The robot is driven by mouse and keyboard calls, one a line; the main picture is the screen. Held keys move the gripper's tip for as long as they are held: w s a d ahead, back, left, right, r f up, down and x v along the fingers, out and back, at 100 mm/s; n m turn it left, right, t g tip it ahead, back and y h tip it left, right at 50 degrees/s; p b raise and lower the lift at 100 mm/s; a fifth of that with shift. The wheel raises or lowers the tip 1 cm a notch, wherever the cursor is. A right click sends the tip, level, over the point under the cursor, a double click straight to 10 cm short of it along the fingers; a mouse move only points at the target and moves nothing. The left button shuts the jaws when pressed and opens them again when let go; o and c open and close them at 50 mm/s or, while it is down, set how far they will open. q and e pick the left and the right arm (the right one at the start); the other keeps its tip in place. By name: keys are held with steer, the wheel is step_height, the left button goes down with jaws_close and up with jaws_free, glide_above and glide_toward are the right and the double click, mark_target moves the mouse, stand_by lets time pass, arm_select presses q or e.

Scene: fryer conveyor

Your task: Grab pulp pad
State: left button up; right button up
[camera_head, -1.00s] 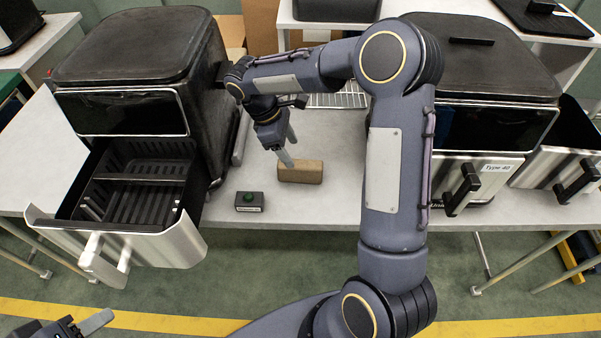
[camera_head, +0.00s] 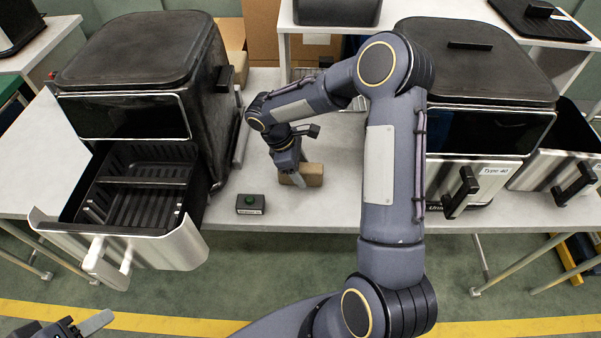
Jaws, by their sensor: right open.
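The pulp pad looks to be the brown block (camera_head: 313,175) on the light table between the two fryers. My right gripper (camera_head: 297,177) is open and points down at the left part of the block. One finger shows in front of the block's face; the other is hidden, so I cannot tell whether the fingers touch it. My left gripper (camera_head: 97,322) shows only partly at the bottom left edge, away from the block; its opening is unclear.
The right fryer (camera_head: 480,75) stands beyond my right arm. Bare table (camera_head: 330,205) lies in front of the block.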

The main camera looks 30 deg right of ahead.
steer(key=shift+f, duration=0.2)
stand_by(0.3)
steer(key=c, duration=1.1)
